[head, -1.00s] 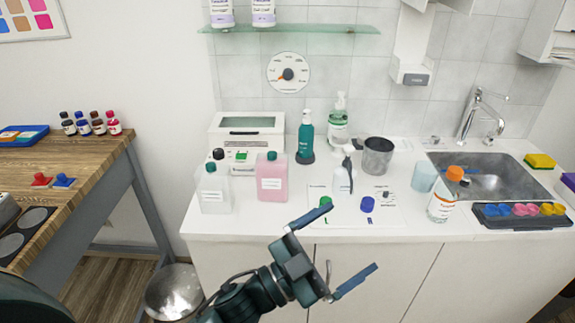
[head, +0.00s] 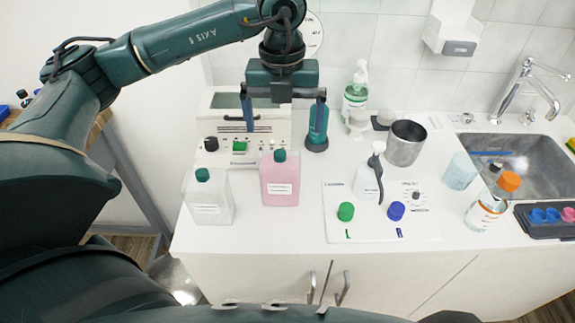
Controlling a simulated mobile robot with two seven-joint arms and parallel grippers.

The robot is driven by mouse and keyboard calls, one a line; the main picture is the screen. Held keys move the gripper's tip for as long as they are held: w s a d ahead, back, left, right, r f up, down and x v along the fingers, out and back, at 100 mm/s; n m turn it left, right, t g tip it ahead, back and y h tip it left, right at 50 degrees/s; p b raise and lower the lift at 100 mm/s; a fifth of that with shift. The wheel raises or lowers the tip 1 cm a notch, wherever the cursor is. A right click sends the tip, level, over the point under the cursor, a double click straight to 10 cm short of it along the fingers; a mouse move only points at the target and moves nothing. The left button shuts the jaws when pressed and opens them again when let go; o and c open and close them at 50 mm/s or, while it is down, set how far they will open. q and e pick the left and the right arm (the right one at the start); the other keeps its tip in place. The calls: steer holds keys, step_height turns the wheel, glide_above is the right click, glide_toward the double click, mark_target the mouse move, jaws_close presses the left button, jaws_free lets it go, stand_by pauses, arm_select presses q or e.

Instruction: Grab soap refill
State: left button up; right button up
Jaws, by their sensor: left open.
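Which bottle is the soap refill is not clear from labels too small to read. A pink bottle with a green cap (head: 280,182) and a clear bottle with a green cap (head: 207,198) stand upright on the white counter. My left gripper (head: 285,122) points down, open, with nothing between its fingers. In the picture it is just above the pink bottle's cap, apart from it. Its right finger overlaps a dark teal pump bottle (head: 318,135) and hides part of it; I cannot tell whether they touch. My right gripper is not in view.
A white device (head: 215,128) stands behind the bottles, partly hidden by my arm. Right are a spray bottle (head: 367,182) on a white board (head: 361,226), a metal cup (head: 405,145), an orange-capped bottle (head: 487,208) and the sink (head: 540,155). A green-labelled pump bottle (head: 354,100) stands behind.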

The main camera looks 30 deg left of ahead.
mark_target(282, 152)
arm_select(q)
steer(key=shift+a+f, duration=0.25)
steer(key=shift+f, duration=0.05)
step_height(282, 152, down, 7)
steer(key=shift+s+d+p, duration=0.1)
steer(key=shift+p, duration=0.45)
steer(key=f, duration=0.2)
steer(key=s+f+p, duration=0.1)
steer(key=f, duration=0.1)
steer(key=shift+f+p, duration=0.1)
steer(key=shift+p, duration=0.2)
steer(key=shift+w+f, duration=0.1)
steer(key=shift+f, duration=0.4)
steer(key=c, duration=1.1)
